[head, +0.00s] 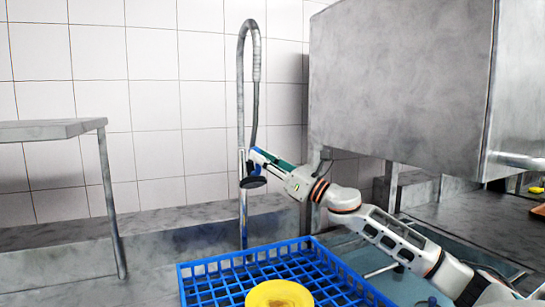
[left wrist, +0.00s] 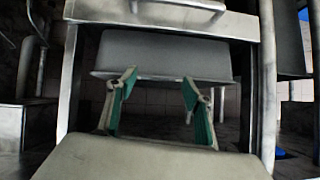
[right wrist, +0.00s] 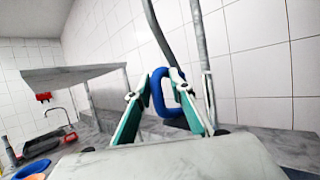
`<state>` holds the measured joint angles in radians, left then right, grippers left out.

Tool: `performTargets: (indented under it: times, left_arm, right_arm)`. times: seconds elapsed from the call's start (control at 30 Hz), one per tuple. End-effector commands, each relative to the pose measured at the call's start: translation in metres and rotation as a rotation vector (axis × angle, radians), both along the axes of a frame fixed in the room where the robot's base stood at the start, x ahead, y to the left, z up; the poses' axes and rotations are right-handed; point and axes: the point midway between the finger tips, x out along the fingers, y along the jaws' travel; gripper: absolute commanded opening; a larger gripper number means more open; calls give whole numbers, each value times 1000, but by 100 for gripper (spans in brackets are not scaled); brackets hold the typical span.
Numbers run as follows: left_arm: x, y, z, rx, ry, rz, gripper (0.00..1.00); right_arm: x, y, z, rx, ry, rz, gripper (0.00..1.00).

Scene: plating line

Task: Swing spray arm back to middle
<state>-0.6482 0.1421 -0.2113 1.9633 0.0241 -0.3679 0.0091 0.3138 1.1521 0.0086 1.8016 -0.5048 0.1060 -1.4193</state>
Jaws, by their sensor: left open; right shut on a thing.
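The spray arm (head: 256,66) is a tall grey riser with a hose looping over its top, standing against the tiled wall in the head view. Its dark spray head with a blue handle (head: 253,182) hangs low beside the riser. My right gripper (head: 262,160) is at the spray head, shut on the blue handle. In the right wrist view the blue handle (right wrist: 165,100) sits between the fingers (right wrist: 162,90), with the hose and riser behind. My left gripper (left wrist: 158,88) is open and empty in the left wrist view, in front of a grey metal pan-like body.
A blue dish rack (head: 205,284) with a yellow plate (head: 279,294) stands in front below the spray arm. A large steel dishwasher hood (head: 400,80) is at the right. A metal shelf (head: 50,130) is at the left.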

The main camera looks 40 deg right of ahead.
Motion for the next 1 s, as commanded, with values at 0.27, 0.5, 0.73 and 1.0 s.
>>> performTargets:
  times: [0.27, 0.5, 0.73, 1.0]
  left_arm:
    - [0, -2, 2, -5, -3, 1, 51]
    - [-1, -2, 0, -4, 1, 1, 51]
    - [-2, -1, -2, 0, 5, 0, 51]
    - [-1, -1, -1, -1, 3, 1, 51]
  right_arm:
    - [-1, -1, 5, 4, -6, -2, 24]
    - [0, -2, 3, 3, -4, -4, 30]
    - [-3, -3, 0, 4, -3, -4, 30]
    - [-22, -9, -10, 4, -1, -4, 30]
